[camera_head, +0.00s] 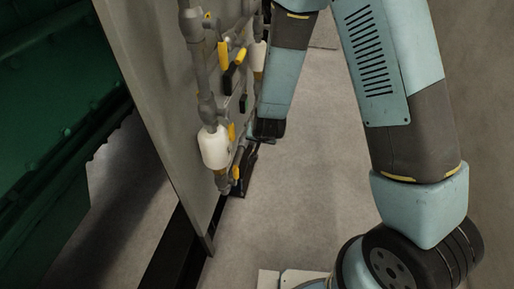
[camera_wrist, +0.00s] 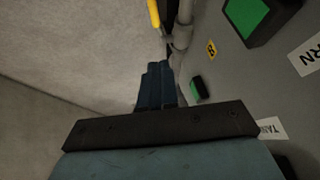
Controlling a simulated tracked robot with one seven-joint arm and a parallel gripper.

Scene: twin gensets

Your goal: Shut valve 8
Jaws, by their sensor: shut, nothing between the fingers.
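In the head view a grey panel (camera_head: 150,70) carries grey pipes and several valves with yellow handles, such as one yellow handle (camera_head: 223,55). I cannot tell there which is valve 8. In the wrist view a yellow handle (camera_wrist: 154,14) shows at the top beside a grey pipe (camera_wrist: 183,38). A small yellow tag (camera_wrist: 211,49) with a dark mark, too small to read surely, is on the panel right of the pipe. My gripper (camera_wrist: 157,70) is shut and empty, its fingertips below that handle and apart from it. In the head view my arm's end partly hides the lower pipework.
A white bowl (camera_head: 213,147) hangs on the pipework. Green-faced dark boxes (camera_wrist: 248,15) (camera_wrist: 197,88) and white labels (camera_wrist: 272,129) sit on the panel near my fingers. Green machinery (camera_head: 50,120) stands left, behind the panel. Bare floor (camera_head: 310,170) lies right of the panel.

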